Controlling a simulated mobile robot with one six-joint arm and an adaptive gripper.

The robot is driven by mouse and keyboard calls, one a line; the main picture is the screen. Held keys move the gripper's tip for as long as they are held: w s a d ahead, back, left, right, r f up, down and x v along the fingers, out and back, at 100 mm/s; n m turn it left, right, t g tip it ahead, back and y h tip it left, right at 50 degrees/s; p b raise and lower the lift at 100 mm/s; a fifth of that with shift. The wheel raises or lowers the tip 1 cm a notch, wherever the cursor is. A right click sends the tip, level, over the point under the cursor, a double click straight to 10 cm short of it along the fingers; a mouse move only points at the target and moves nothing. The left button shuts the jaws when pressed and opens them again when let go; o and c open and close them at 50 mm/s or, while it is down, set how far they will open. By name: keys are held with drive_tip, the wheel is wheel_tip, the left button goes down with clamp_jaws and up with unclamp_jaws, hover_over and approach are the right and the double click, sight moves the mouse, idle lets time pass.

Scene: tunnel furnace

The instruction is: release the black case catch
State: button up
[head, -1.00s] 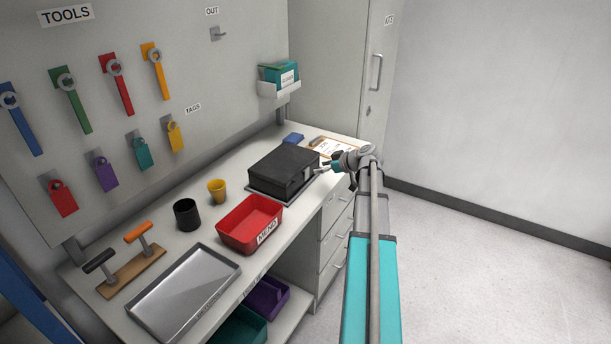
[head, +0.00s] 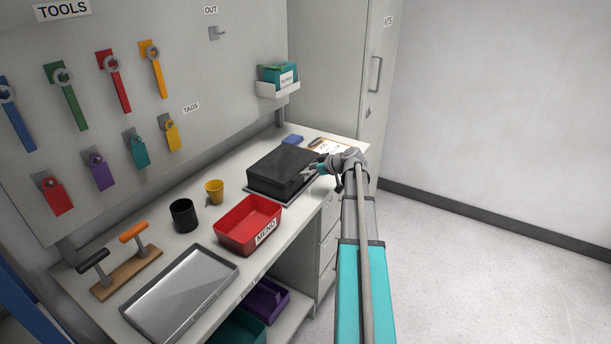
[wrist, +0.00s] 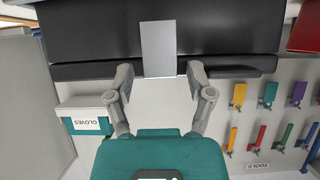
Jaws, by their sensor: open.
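The black case (head: 280,168) lies closed on the bench, on a thin dark base. Its black surface fills the top of the wrist view (wrist: 90,30). A flat light-grey plate, which looks like the catch (wrist: 158,48), spans the case's edge there. My gripper (wrist: 160,74) is open and empty, with one fingertip on each side of the plate's lower end. I cannot tell whether the fingers touch it. In the head view my gripper (head: 314,168) is at the case's right front side and hides part of it.
A red bin (head: 248,222) stands just left of the case. A yellow cup (head: 214,192), a black cup (head: 184,215) and a metal tray (head: 180,292) stand further left. A clipboard (head: 328,150) lies behind my gripper. Open floor is at right.

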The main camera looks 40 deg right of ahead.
drive_tip(key=shift+c, duration=0.2)
drive_tip(key=c, duration=0.7)
drive_tip(key=shift+s+d+f+b, duration=0.1)
drive_tip(key=shift+s+f+b, duration=0.2)
drive_tip(key=shift+b, duration=0.3)
drive_tip(key=shift+s+d+t+b, duration=0.1)
drive_tip(key=shift+s+t+b, duration=0.15)
drive_tip(key=shift+t+b, duration=0.25)
drive_tip(key=shift+r, duration=0.15)
drive_tip(key=shift+s, duration=0.1)
